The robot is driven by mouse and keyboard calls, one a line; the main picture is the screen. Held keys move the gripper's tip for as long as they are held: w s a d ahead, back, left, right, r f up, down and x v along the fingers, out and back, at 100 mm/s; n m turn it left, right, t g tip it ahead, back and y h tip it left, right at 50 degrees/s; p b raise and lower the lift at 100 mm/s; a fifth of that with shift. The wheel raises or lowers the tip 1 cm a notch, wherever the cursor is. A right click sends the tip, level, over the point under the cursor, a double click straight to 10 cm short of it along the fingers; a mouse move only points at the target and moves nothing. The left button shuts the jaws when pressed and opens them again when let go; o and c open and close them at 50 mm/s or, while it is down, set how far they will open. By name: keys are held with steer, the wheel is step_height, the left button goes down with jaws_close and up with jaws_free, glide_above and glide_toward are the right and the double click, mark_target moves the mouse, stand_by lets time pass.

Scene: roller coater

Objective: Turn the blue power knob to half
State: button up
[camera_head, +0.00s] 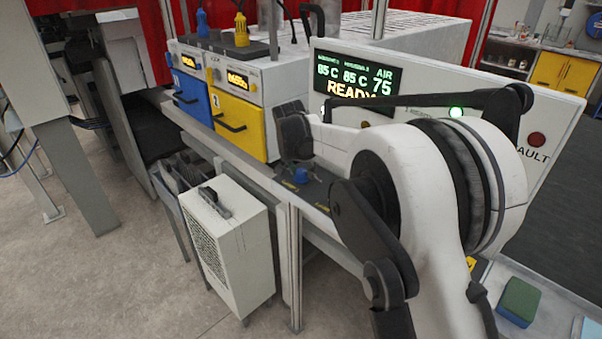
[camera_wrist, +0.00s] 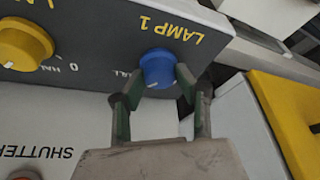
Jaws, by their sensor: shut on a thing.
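The blue power knob (camera_wrist: 158,66) sits on a dark panel under the yellow label LAMP 1, which appears upside down in the wrist view. A pale mark shows at its lower edge; small white scale text beside it is partly covered by a finger. My gripper (camera_wrist: 159,76) has one finger on each side of the knob and is shut on it. In the head view the blue knob (camera_head: 301,174) shows on the dark sloped panel, just below the dark end of my arm. The fingertips are not clear there.
A yellow knob (camera_wrist: 22,44) with its own scale is on the same panel, to the left in the wrist view. Blue (camera_head: 190,100) and yellow (camera_head: 238,122) units stand behind the panel. A display (camera_head: 355,82) reads READY. A white cabinet (camera_head: 228,245) stands below.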

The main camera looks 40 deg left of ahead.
steer(key=n+y+b, duration=0.1)
steer(key=n+b, duration=0.2)
steer(key=n, duration=0.1)
steer(key=shift+d+f+g, duration=0.1)
steer(key=shift+f+g, duration=0.05)
steer(key=shift+g, duration=0.25)
steer(key=shift+w+n+g+y+b, duration=0.1)
steer(key=shift+n+g+y+b, duration=0.3)
steer(key=shift+n, duration=0.5)
steer(key=shift+n+g+y+b, duration=0.2)
steer(key=shift+n+b, duration=0.4)
steer(key=shift+n, duration=0.3)
steer(key=o, duration=1.1)
steer(key=v, duration=1.2)
steer(key=shift+d, duration=0.1)
